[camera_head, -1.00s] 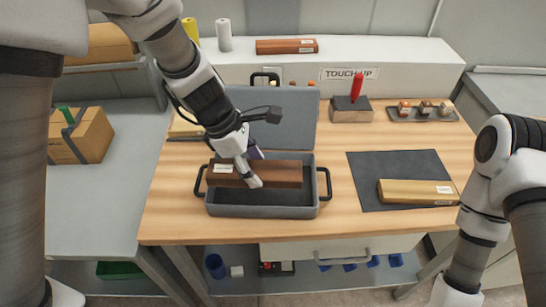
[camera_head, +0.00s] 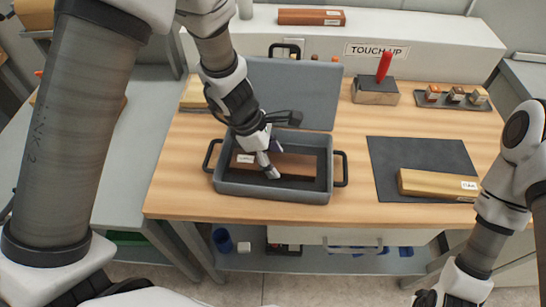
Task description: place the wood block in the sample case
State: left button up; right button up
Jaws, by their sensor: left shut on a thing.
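A dark brown wood block (camera_head: 300,163) with a white label is inside the open grey sample case (camera_head: 275,192), within its walls. The case has black side handles, and its lid (camera_head: 300,95) stands raised behind. My left gripper (camera_head: 268,162) reaches down into the case and is shut on the block near its labelled end. The block looks low in the case, but I cannot tell whether it touches the floor. My right arm shows at the right edge; its gripper is out of view.
A pale wood block (camera_head: 438,184) lies on a dark mat (camera_head: 390,158) to the right. A holder with a red handle (camera_head: 376,92) and a tray of small jars (camera_head: 452,100) stand behind. A reddish-brown block (camera_head: 311,17) lies on the back ledge. The tabletop front is clear.

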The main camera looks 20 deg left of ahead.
pick_arm(q)
jog(key=shift+f, duration=0.2)
jog(key=o, duration=1.4)
jog(key=shift+w, duration=0.1)
jog(key=shift+c, duration=0.2)
jog(key=shift+o, duration=0.4)
jog(key=shift+w, duration=0.1)
jog(key=shift+r, duration=0.45)
jog(key=p+v, duration=0.3)
jog(key=v, duration=0.8)
jog(key=shift+a+r+p, duration=0.2)
jog(key=shift+p, duration=0.2)
